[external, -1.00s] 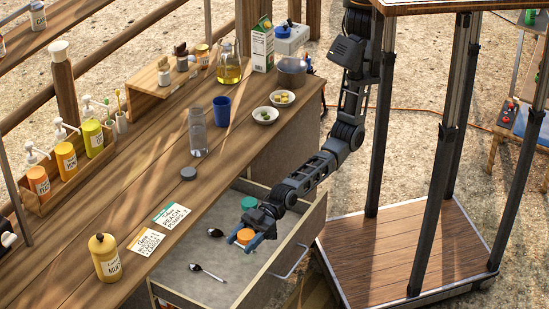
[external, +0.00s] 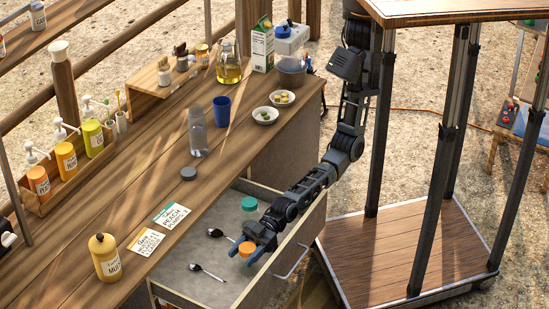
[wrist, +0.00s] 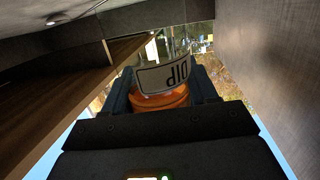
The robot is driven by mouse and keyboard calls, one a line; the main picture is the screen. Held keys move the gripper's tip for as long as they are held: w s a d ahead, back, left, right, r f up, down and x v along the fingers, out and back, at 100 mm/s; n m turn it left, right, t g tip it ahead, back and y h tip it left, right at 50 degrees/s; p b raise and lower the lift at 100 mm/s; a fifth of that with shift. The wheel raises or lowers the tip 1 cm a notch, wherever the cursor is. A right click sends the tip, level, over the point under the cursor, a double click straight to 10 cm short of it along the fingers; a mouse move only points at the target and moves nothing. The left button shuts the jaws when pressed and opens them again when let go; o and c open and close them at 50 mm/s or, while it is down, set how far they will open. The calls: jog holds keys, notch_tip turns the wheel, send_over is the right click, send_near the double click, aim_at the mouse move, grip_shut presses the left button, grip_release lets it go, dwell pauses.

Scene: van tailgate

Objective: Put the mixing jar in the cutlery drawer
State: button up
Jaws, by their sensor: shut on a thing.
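My gripper (external: 245,253) is low over the open cutlery drawer (external: 292,237), its blue fingertips closed on either side of an orange jar (external: 246,248). In the wrist view the orange jar (wrist: 160,101) sits between my fingers, with a pale label (wrist: 164,75) reading "DIP" upside down. Whether the jar touches the drawer floor cannot be told. A tall clear jar (external: 197,132), which looks like the mixing jar, stands upright on the counter, apart from my gripper. A dark round lid (external: 188,173) lies near it.
The drawer also holds a teal-lidded jar (external: 249,204) behind my gripper and two dark spoons (external: 207,271) at left. On the counter are a blue cup (external: 221,111), two bowls, cards (external: 172,214) and a mustard bottle (external: 105,258). The drawer's left part is mostly bare.

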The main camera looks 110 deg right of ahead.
jog(key=o, duration=1.1)
jog(key=shift+o, duration=0.2)
jog(key=shift+s+r+p, duration=0.1)
jog(key=shift+r+p, duration=0.05)
jog(key=shift+p, duration=0.15)
jog(key=v, duration=1.2)
